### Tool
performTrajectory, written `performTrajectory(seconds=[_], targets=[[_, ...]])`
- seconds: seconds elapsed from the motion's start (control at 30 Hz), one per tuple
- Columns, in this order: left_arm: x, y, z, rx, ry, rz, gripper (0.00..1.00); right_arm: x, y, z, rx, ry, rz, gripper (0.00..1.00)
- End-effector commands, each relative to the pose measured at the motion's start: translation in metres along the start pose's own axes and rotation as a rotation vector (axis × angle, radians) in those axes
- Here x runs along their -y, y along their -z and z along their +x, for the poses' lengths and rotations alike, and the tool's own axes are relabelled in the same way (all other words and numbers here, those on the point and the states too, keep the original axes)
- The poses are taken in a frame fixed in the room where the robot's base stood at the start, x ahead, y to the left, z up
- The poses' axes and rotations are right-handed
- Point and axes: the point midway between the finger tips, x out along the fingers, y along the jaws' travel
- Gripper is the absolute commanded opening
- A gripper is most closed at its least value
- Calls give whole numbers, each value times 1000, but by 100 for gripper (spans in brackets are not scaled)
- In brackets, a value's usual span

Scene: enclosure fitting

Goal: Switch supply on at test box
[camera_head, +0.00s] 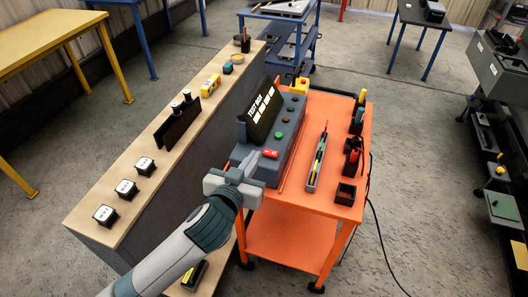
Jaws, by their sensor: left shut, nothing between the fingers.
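The dark grey test box (265,172) stands on the left side of an orange cart (315,214). Its raised panel (260,110) carries the words TEST BOX and lit yellowish marks. A red switch (271,153) sits at the near end of its top face, with a green button (279,135) and several dark round controls behind it. My left gripper (248,168) is shut and empty at the near left corner of the box, just left of the red switch. Whether it touches the box I cannot tell. The switch's position is too small to read. My right gripper is out of view.
A yellow box with a red button (300,86) stands behind the test box. A narrow tray (314,176) of coloured parts and several tools in holders lie to its right. The wooden bench (148,186) on the left holds white-topped sockets (106,215) and a black rack (178,126).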

Motion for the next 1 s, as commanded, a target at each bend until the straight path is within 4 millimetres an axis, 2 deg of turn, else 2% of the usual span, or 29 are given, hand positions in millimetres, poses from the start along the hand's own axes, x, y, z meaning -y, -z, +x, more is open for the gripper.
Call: performTrajectory(seconds=[0.17,0.63,0.8,1.0], targets=[[0,2,20,0,1,2,0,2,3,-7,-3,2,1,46],[0,3,91,0,2,3,0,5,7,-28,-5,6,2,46],[1,-23,96,4,1,2,0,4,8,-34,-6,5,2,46],[0,-37,99,2,0,1,0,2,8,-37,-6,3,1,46]])
